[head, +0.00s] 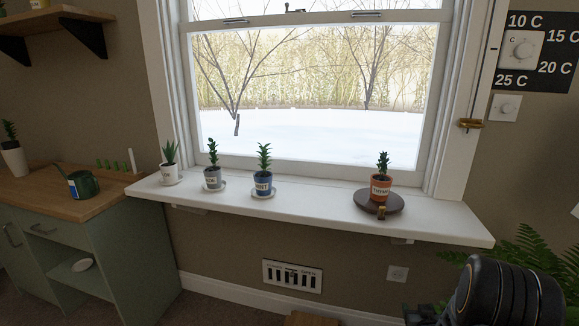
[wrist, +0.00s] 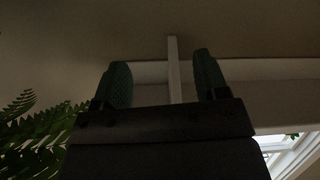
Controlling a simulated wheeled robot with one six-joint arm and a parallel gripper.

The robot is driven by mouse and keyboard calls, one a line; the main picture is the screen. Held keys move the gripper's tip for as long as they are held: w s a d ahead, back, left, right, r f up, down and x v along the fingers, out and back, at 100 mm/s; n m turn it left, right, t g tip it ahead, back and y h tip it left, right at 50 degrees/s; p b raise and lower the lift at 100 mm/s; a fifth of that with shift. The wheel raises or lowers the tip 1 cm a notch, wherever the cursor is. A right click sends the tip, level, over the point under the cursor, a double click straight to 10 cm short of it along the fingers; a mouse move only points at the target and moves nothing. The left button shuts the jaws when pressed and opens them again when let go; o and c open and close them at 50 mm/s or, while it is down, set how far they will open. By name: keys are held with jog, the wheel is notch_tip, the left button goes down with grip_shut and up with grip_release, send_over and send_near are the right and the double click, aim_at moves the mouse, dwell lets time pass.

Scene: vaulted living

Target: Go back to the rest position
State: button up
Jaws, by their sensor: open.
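My gripper (wrist: 161,82) shows in the wrist view with its two dark green fingers spread apart and nothing between them. Behind the fingers are a dim brown wall and a pale upright strip meeting a pale ledge. In the head view, part of my dark arm (head: 510,290) shows at the bottom right, and the gripper itself cannot be made out there. It is to the right of and below the white window sill (head: 320,205), apart from the plants on it.
On the sill stand a white pot (head: 170,174), a grey pot (head: 213,178), a blue pot (head: 263,186) and an orange pot (head: 381,188) on a dark round stand (head: 378,203). A fern (head: 530,250) is close to my arm. A green cabinet (head: 100,250) stands left.

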jog(key=s+a+r+g+p, duration=0.1)
jog(key=a+r+g+p, duration=0.2)
jog(key=r, duration=0.6)
jog(key=s+a+r+p, duration=0.2)
jog(key=a+r+p, duration=0.2)
jog(key=r+p, duration=0.3)
jog(key=s+a+r+g+p, duration=0.1)
jog(key=a+r+g+p, duration=0.15)
jog(key=r, duration=0.75)
jog(key=s+a+r+g+y+p, duration=0.1)
jog(key=s+a+r+g+p, duration=0.1)
jog(key=s+a+r+p, duration=0.3)
jog(key=s+a+r+n+g+y+p, duration=0.1)
jog(key=s+a+r+g+y+p, duration=0.1)
jog(key=s+a+r+p, duration=0.4)
jog(key=s+a+r, duration=0.1)
jog(key=s+r, duration=0.3)
jog(key=r, duration=0.1)
jog(key=shift+s+r+p, duration=0.2)
jog(key=shift+r+p, duration=0.1)
jog(key=shift+r, duration=0.1)
